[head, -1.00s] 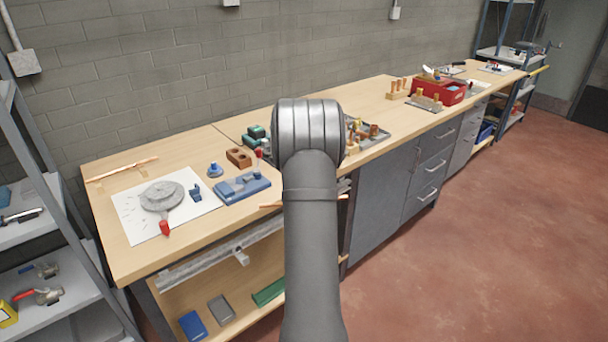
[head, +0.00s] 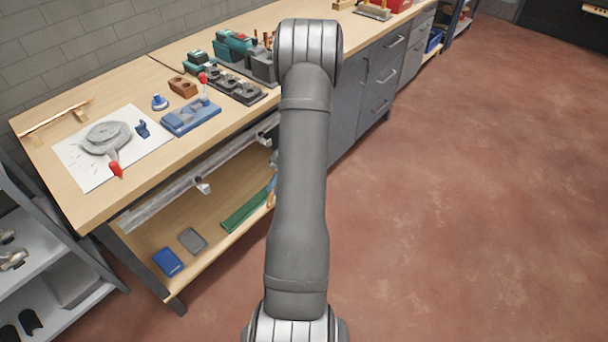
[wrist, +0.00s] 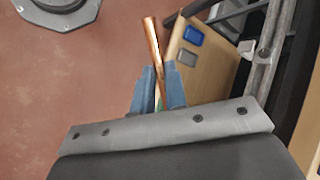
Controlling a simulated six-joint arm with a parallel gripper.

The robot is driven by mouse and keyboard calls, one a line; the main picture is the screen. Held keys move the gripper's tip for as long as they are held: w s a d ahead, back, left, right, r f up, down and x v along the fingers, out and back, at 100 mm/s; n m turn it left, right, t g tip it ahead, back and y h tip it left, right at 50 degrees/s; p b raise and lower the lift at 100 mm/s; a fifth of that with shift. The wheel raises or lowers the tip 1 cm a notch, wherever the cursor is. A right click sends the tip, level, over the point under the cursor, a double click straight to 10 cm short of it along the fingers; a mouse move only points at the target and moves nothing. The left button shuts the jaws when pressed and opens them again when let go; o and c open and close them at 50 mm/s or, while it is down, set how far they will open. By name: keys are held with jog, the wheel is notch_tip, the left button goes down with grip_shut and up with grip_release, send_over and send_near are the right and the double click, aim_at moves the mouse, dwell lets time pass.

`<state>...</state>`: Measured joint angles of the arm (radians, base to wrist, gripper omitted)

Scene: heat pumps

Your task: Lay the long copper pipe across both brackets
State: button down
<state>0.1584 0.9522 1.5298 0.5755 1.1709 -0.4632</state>
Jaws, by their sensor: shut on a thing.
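My gripper (wrist: 159,76) is shut on a copper pipe (wrist: 152,38) in the wrist view. The pipe stands out beyond the blue fingertips; its other end is hidden between and behind them. Below it lie the red floor and the bench's lower shelf. In the head view my arm hides the gripper and the held pipe. A grey rail runs along the bench's front, with a small bracket-like fitting (head: 203,187) on it. It cannot be told whether this is one of the task's brackets. Another copper-coloured pipe (head: 55,117) lies on small supports at the bench's back left.
The wooden bench (head: 100,205) carries a white sheet with a grey round part, a blue fixture (head: 190,117) and several tools. A grey rack stands at left. Open floor (head: 450,200) lies at right.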

jog(key=w+a+m+t+y, duration=0.1)
jog(key=w+a+m+t, duration=0.2)
jog(key=a, duration=0.5)
jog(key=w+a+m+t+y, duration=0.2)
jog(key=w+a, duration=0.4)
jog(key=a, duration=0.3)
jog(key=shift+w+a+r+m+t+y, duration=0.25)
jog(key=shift+r+m+t, duration=0.25)
jog(key=shift+t, duration=0.4)
jog(key=shift+s+d+f, duration=0.1)
jog(key=shift+f, duration=0.35)
jog(key=shift+f, duration=0.7)
jog(key=shift+f, duration=0.2)
jog(key=shift+f, duration=0.5)
jog(key=shift+f, duration=0.25)
dwell(0.9)
jog(key=c, duration=1.4)
grip_release()
